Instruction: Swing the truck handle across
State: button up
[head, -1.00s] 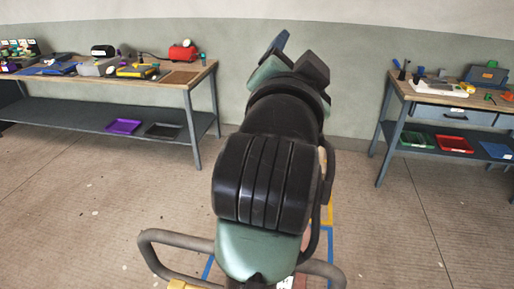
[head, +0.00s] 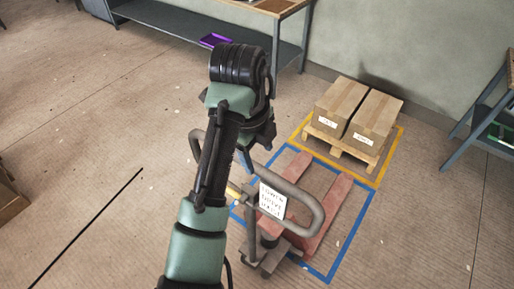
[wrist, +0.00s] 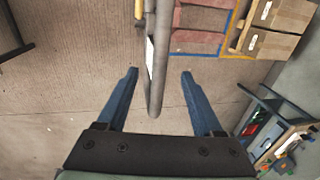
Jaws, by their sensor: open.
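The pallet truck (head: 334,208) has red forks and stands inside a blue floor outline in the head view. Its grey loop handle (head: 317,217) rises at the near end, with a white sign (head: 272,201) on it. My gripper (wrist: 159,76) is open, its two blue fingers spread apart. In the wrist view the handle's bar (wrist: 155,100) runs between the fingers, apart from both; whether it lies at fingertip depth I cannot tell. In the head view my arm covers the handle's left part and most of my gripper; a bit of blue finger shows.
A wooden pallet (head: 344,147) with two cardboard boxes (head: 371,116) stands in a yellow outline behind the forks. A workbench (head: 200,38) stands at the back, another (head: 494,110) at the right. The floor to the left is mostly clear.

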aim_at(263, 171)
jog(key=f, duration=0.2)
jog(key=shift+w+d+f+b, duration=0.1)
jog(key=shift+d+f+b, duration=0.15)
jog(key=shift+f+b, duration=0.1)
jog(key=shift+w+d+f+p, duration=0.1)
jog(key=shift+f+p, duration=0.25)
jog(key=shift+p, duration=0.4)
jog(key=f, duration=0.2)
jog(key=f+p, duration=0.1)
jog(key=f, duration=0.1)
jog(key=w+f, duration=0.1)
jog(key=shift+d+f, duration=0.3)
jog(key=shift+f, duration=0.1)
grip_shut()
